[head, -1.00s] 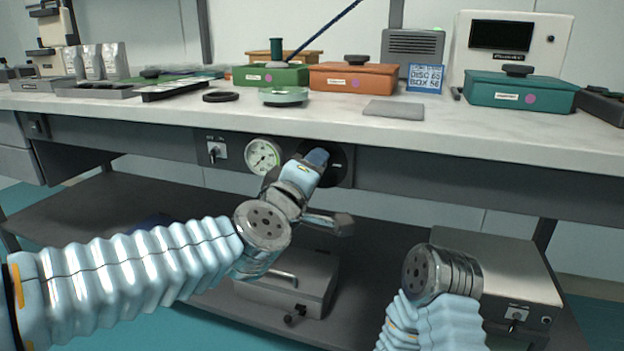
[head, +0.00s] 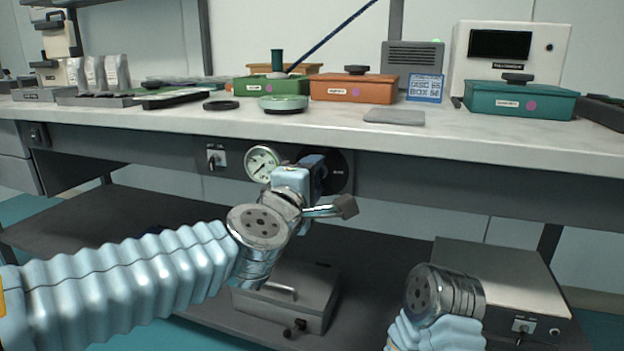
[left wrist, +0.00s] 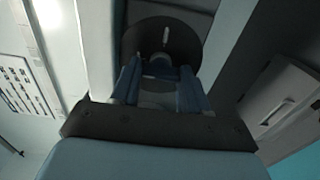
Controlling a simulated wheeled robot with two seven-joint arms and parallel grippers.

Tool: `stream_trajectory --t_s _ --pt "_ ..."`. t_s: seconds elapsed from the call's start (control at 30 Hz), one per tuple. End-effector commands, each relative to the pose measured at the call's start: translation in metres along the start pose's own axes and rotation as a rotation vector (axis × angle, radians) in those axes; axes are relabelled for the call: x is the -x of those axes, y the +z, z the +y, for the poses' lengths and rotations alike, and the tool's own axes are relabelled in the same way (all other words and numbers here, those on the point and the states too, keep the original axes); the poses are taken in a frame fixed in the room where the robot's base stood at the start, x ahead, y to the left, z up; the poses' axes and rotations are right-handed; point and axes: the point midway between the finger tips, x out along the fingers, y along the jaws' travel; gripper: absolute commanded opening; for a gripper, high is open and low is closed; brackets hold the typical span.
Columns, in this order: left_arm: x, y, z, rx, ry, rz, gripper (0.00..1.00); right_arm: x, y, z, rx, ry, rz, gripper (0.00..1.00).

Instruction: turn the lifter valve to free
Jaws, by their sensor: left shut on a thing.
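The lifter valve (head: 342,168) is a round black dial on the dark panel under the table edge, partly hidden behind my left gripper. In the left wrist view the black disc (left wrist: 187,40) has a white mark near its middle. My left gripper (head: 318,163) is at the dial, its blue fingers (left wrist: 161,76) shut on the valve's handle, which is mostly hidden between them. Small white lettering shows on the dial but I cannot read it. My right gripper is out of view; only part of my right arm shows.
A round gauge (head: 262,163) and a small switch (head: 215,158) sit left of the valve. The tabletop (head: 420,140) above holds several boxes. Below, a grey case (head: 285,298) and a larger box (head: 500,270) stand on the lower shelf.

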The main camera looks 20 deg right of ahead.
Motion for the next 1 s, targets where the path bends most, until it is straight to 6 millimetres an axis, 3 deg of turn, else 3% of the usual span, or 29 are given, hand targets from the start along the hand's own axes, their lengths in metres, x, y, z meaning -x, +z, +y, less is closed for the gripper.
stream_trajectory --t_s 0.2,0.23,0.4,0.77,1.0 --pt "0.000 -0.001 -0.002 0.003 -0.003 0.001 0.14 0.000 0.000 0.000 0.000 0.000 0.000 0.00" --pt "0.000 -0.001 -0.002 0.003 -0.003 0.001 0.46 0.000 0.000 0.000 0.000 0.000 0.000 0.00" --pt "0.000 -0.001 -0.001 0.001 -0.002 0.001 0.70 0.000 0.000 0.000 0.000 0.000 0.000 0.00" --pt "0.007 0.000 0.000 0.000 0.000 0.000 0.70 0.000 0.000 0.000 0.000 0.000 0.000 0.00" --pt "0.057 -0.001 0.001 -0.002 0.002 0.000 0.70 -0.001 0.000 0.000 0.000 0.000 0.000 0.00"
